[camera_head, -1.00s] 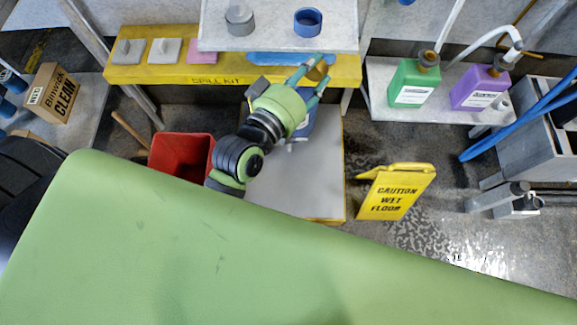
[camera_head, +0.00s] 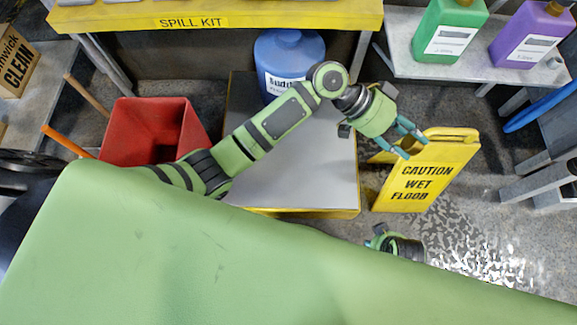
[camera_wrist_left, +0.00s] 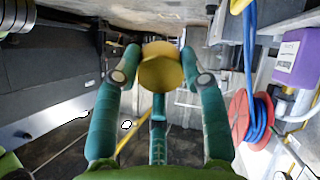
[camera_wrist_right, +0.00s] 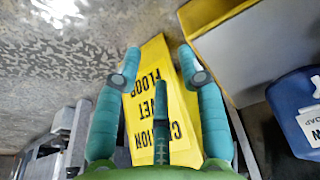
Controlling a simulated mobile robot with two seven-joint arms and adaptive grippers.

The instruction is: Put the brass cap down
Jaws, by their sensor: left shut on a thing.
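The brass cap (camera_wrist_left: 160,68) is between the fingertips of my left gripper (camera_wrist_left: 160,62) in the left wrist view. The fingers are shut on its sides and it hangs clear of any surface. In the head view only part of the right gripper (camera_head: 385,240) shows past my green body.
A yellow sign (camera_head: 428,180) stands on the wet floor. A grey platform (camera_head: 300,185) with yellow edges carries a blue jug (camera_head: 290,60). A red bin (camera_head: 140,125) is left. A green jug (camera_head: 450,30) and a purple jug (camera_head: 530,35) stand on a shelf at the back right.

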